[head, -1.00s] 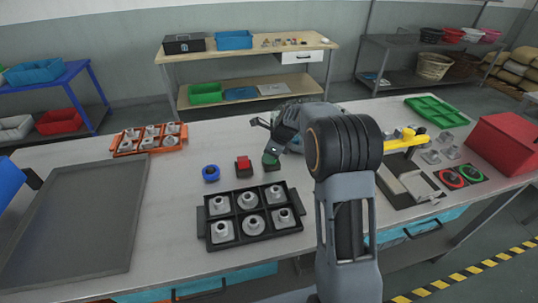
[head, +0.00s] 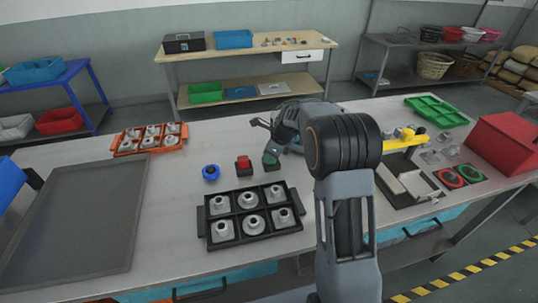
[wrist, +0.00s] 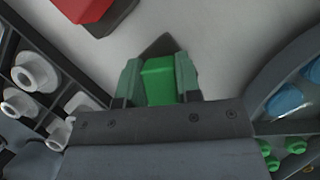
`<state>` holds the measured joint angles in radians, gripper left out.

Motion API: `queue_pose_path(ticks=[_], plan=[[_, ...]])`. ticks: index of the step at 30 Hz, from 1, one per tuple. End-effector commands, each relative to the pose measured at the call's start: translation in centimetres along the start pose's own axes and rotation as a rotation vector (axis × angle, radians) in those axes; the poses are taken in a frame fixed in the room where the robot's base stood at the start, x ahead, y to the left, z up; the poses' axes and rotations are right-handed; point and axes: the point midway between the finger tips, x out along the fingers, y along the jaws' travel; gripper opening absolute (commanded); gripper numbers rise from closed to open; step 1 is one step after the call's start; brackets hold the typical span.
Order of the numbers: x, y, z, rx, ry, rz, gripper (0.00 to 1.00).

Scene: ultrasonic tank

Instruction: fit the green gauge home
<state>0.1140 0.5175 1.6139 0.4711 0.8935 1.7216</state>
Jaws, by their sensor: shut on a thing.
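The green gauge (wrist: 160,82) is a bright green block between the two greenish fingertips of my gripper (wrist: 159,84) in the wrist view. The fingers are shut on it. A dark square base (wrist: 160,46) shows just beyond and below the block. In the head view the green spot (head: 270,160) at my gripper stands over a dark base (head: 273,167). My arm and wrist hide part of it, so I cannot tell whether the gauge is fully seated.
A black tray (head: 200,228) of grey fittings lies in front. An orange tray (head: 117,148) stands far left, a red box (head: 505,143) at right.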

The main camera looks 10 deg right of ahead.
Motion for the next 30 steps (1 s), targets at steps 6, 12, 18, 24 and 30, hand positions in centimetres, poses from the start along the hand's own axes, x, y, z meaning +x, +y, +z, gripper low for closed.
queue_pose_path(ticks=[6,12,18,24,30], plan=[[0.0,0.0,0.0,0.0,0.0,0.0,0.42],[0.0,0.0,0.0,0.0,0.0,0.0,0.61],[0.0,0.0,0.0,0.0,0.0,0.0,0.61],[-1.3,-0.1,0.0,0.001,-0.001,-0.003,0.61],[-5.2,-0.1,0.0,0.0,-0.001,-0.005,0.61]])
